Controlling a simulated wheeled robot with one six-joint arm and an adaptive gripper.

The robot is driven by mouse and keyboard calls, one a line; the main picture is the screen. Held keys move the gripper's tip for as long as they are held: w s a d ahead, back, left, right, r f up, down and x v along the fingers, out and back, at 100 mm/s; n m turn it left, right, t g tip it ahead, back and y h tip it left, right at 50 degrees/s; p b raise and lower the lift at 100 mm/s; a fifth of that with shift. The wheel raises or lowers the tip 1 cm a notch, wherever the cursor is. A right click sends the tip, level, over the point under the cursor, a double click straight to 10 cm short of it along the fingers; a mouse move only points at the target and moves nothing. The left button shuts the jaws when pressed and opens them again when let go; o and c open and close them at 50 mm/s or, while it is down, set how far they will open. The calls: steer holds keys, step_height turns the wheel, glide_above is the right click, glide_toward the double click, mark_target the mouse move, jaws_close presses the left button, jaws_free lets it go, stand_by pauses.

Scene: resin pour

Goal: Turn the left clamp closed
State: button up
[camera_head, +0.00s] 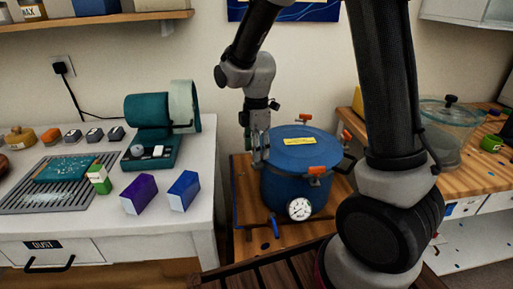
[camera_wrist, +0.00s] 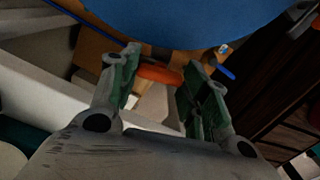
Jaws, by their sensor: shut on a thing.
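The blue pot (camera_head: 286,186) stands on a wooden stand, its blue lid (camera_head: 300,145) bearing a yellow label. Orange-handled clamps sit around its rim: a back clamp (camera_head: 303,118), a right clamp (camera_head: 346,135) and a front clamp (camera_head: 317,171). My gripper (camera_head: 260,152) is at the left side of the lid, pointing down. It hides the left clamp in the head view. In the wrist view the left clamp's orange handle (camera_wrist: 158,75) lies between my two fingers, beside the blue pot. My gripper is shut on it. How far the clamp is turned cannot be told.
A round gauge (camera_head: 299,208) is on the pot's front. A white bench (camera_head: 193,232) on the left holds a teal machine (camera_head: 150,135), a purple box (camera_head: 138,194) and a blue box (camera_head: 184,190). A clear vessel (camera_head: 447,130) stands on the right bench.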

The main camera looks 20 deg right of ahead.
steer(key=m, duration=0.8)
steer(key=shift+m, duration=0.4)
steer(key=m, duration=0.4)
steer(key=shift+m, duration=1.8)
steer(key=o, duration=1)
steer(key=shift+r, duration=0.1)
